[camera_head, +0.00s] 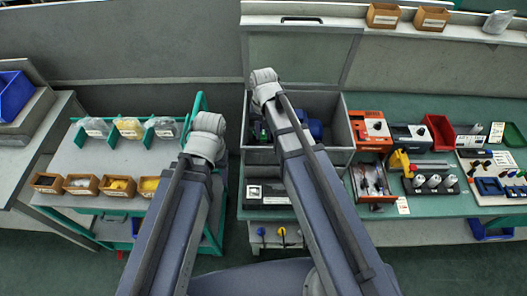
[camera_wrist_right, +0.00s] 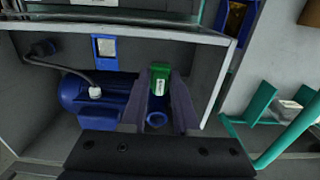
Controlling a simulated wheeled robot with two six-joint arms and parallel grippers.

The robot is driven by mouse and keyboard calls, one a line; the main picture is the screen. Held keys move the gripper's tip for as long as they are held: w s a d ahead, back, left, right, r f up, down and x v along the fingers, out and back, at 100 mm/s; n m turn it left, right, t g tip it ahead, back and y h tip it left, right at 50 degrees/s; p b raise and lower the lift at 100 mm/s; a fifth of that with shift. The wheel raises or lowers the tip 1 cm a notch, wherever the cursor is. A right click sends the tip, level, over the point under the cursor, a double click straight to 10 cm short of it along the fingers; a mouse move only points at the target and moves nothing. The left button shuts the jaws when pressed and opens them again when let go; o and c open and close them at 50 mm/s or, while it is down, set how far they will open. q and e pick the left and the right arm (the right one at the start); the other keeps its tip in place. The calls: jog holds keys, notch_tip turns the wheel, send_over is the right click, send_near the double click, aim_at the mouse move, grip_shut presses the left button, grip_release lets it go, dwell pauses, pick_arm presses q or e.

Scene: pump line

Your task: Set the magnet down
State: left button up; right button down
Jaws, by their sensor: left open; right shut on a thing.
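My right gripper (camera_wrist_right: 164,92) is shut on a green block with a white label, which looks like the magnet (camera_wrist_right: 160,76). The right wrist view shows it between the two dark fingers, above or beside a blue pump motor (camera_wrist_right: 90,95) in a grey open-topped bin. I cannot tell whether the magnet touches anything below. In the head view my right arm's end (camera_head: 264,88) is over the bin, and its fingers are hidden. My left arm's end (camera_head: 206,130) is by the green rack, away from the bin; its fingers are hidden beneath the wrist.
The grey bin (camera_head: 345,132) has raised walls around the motor. Left is a green rack (camera_head: 110,205) with small bins. Right on the bench are an orange device (camera_head: 370,128), a red bin (camera_head: 440,130) and a tool board (camera_head: 497,195). Bare bench shows at the front right.

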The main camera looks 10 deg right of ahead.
notch_tip(320, 180, down, 5)
jog(key=b, duration=0.3)
jog(key=shift+r, duration=0.2)
jog(key=shift+b, duration=0.35)
notch_tip(320, 180, down, 4)
jog(key=b, duration=0.3)
jog(key=shift+r, duration=0.2)
jog(key=shift+f+b, duration=0.2)
jog(key=shift+b, duration=0.2)
jog(key=c, duration=0.7)
grip_release()
jog(key=shift+o, duration=0.2)
jog(key=shift+r, duration=0.2)
